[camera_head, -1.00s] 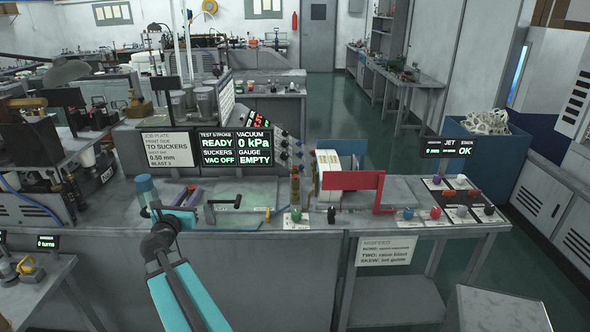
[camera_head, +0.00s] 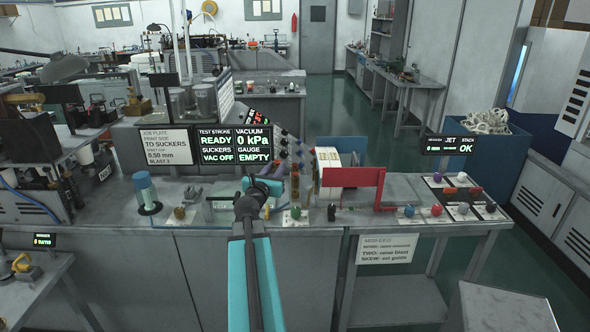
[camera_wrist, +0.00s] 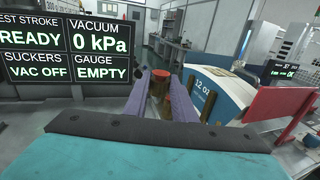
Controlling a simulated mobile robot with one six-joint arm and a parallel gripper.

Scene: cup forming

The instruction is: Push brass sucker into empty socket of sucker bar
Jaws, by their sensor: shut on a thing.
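My gripper (camera_head: 265,186) reaches over the middle of the bench, seen from behind in the head view. In the wrist view its two purple-grey fingers (camera_wrist: 163,98) point away from me. They are shut on a small brass-coloured piece (camera_wrist: 181,113), taken as the brass sucker, which is mostly hidden between them. An amber column with a red top (camera_wrist: 160,76) shows between and beyond the fingertips. It also stands on the bench just right of my gripper in the head view (camera_head: 295,186). I cannot make out the sucker bar or its empty socket.
Display panels (camera_head: 234,146) stand behind my gripper and read READY, 0 kPa, VAC OFF and EMPTY. A red plate (camera_head: 352,178) and a white-and-blue cup stack (camera_wrist: 218,90) are to the right. A teal-topped cylinder (camera_head: 146,190) and a brown knob (camera_head: 180,212) are at left.

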